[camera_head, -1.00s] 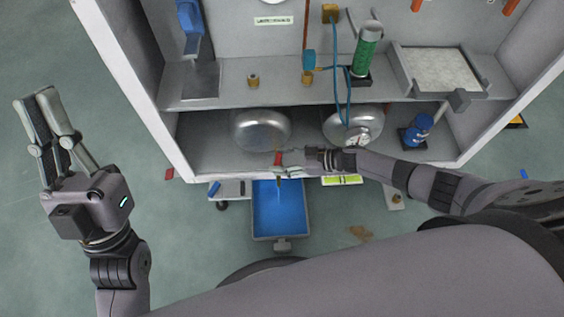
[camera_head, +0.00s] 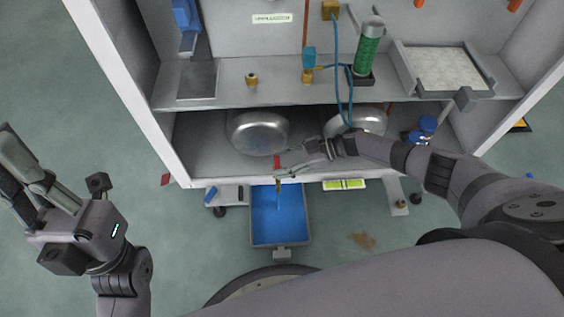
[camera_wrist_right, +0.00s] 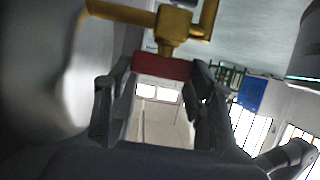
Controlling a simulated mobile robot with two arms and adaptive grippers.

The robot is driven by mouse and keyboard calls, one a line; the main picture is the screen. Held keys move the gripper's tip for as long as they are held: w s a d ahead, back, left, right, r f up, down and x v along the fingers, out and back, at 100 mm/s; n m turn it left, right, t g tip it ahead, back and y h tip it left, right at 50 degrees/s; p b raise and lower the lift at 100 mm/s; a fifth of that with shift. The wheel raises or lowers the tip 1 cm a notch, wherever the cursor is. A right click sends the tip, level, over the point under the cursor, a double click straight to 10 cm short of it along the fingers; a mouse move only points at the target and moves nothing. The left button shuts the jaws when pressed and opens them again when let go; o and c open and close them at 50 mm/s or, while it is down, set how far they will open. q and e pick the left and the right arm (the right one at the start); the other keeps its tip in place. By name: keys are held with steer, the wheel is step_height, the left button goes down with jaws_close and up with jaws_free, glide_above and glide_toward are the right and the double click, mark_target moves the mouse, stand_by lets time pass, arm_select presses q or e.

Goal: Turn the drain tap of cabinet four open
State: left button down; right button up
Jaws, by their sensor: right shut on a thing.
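The drain tap has a red handle (camera_head: 277,162) and a brass body, low at the front edge of the cabinet above a blue tray (camera_head: 262,241). In the right wrist view the red handle (camera_wrist_right: 160,66) sits between my fingers, with the brass valve body (camera_wrist_right: 172,25) just beyond it. My left gripper (camera_head: 18,168) is open and empty at the far left.
Two silver tanks (camera_head: 258,132) stand on the lower shelf behind the tap. The upper shelf holds a green cylinder (camera_head: 368,52), a blue hose (camera_head: 337,80) and a grey tray (camera_head: 440,70). The white cabinet side wall (camera_head: 125,95) is left.

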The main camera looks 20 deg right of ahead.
steer(key=shift+w+r, duration=0.1)
steer(key=o, duration=1.2)
steer(key=shift+a, duration=0.1)
steer(key=shift+c, duration=0.2)
steer(key=v, duration=1.2)
